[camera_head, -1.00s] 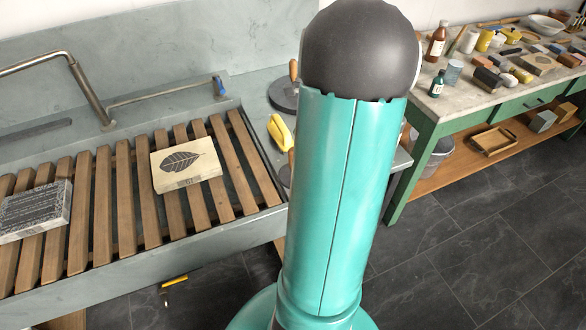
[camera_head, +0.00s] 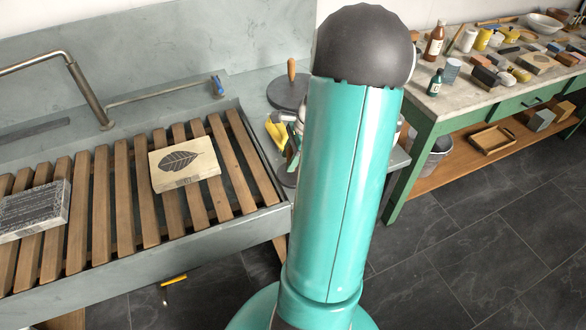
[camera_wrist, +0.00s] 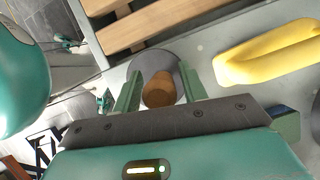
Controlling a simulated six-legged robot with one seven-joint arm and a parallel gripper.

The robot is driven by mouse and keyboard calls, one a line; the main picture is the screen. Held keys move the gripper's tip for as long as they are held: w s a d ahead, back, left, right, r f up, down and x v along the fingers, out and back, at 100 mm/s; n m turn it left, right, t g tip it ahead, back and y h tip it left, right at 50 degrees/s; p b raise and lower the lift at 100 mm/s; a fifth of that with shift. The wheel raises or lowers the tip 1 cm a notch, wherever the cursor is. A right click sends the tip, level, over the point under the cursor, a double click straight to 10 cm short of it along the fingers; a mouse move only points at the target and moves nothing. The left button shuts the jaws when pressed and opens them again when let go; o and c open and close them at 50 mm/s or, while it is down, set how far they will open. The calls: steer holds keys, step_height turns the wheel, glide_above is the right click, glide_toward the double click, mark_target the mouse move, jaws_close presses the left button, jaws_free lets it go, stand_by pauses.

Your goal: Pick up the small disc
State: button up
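The small disc (camera_wrist: 155,58) is dark grey and round, with a brown wooden knob (camera_wrist: 160,91) standing on it. In the wrist view the knob lies between the two fingers of my gripper (camera_wrist: 160,76). The fingers are apart, with a narrow gap showing on each side of the knob, so my gripper looks open. In the head view part of the small disc (camera_head: 286,180) shows on the grey ledge right of the slatted sink. My gripper (camera_head: 293,148) is just above it there, partly hidden by my arm.
A yellow object (camera_wrist: 268,52) lies close to the right of my gripper in the wrist view. A larger dark disc with a wooden handle (camera_head: 287,93) stands farther back. A leaf-printed stone (camera_head: 184,168) lies on the slats (camera_head: 127,200). A cluttered workbench (camera_head: 440,115) stands at right.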

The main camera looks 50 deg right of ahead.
mark_target(290, 147)
jaws_close()
steer(key=shift+r, duration=0.2)
steer(key=shift+w+r, duration=0.1)
steer(key=shift+r, duration=0.25)
step_height(290, 147, up, 2)
steer(key=shift+r, duration=0.1)
steer(key=s+r, duration=0.9)
steer(key=s, duration=0.5)
steer(key=shift+r, duration=0.4)
steer(key=shift+s+d, duration=0.1)
